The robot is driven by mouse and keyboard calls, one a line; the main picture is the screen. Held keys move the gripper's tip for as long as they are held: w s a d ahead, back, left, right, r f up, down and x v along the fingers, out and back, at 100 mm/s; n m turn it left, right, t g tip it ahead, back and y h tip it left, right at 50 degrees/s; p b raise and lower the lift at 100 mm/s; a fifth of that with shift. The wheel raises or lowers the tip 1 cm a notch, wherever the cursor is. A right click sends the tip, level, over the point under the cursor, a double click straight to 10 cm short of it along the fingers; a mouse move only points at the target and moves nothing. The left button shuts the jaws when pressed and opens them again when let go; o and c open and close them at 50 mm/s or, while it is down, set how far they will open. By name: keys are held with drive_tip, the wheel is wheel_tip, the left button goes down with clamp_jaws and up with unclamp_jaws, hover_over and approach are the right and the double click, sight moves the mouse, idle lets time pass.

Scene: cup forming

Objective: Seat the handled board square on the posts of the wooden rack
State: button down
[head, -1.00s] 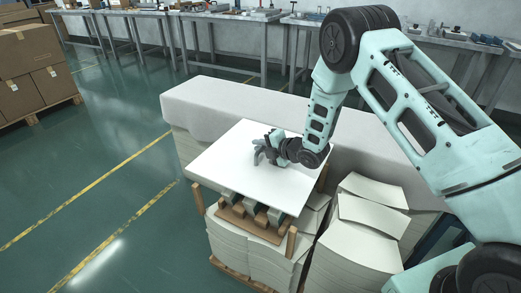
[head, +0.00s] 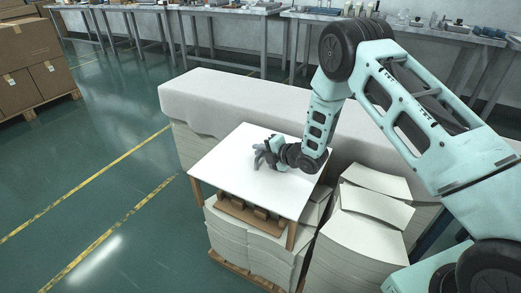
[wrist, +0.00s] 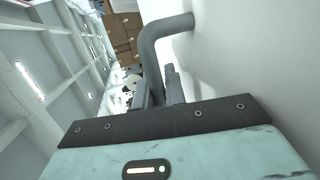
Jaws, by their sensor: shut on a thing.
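The white board (head: 230,170) lies flat over the wooden rack (head: 291,237). The left and front posts meet the board's underside at its corners, with no gap that I can see. The far post is hidden under the board. My gripper (head: 266,153) is shut on the grey handle on top of the board. In the wrist view, the curved handle (wrist: 151,55) rises from the white board face (wrist: 245,50) and passes by the gripper fingers (wrist: 170,88).
Stacks of white sheets stand under the rack and to its right (head: 370,210). A cloth-covered long stack (head: 230,92) runs behind. Cartons (head: 35,65) stand at the far left. The green floor at left is clear.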

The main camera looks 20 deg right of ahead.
drive_tip(key=shift+f+b, duration=0.55)
drive_tip(key=c, duration=1.4)
unclamp_jaws()
drive_tip(key=shift+o, duration=0.2)
drive_tip(key=shift+f, duration=0.1)
drive_tip(key=shift+s+d, duration=0.1)
drive_tip(key=shift+s, duration=0.05)
drive_tip(key=p+v, duration=0.1)
drive_tip(key=v, duration=1.6)
drive_tip(key=shift+r+p, duration=0.25)
drive_tip(key=shift+p, duration=0.1)
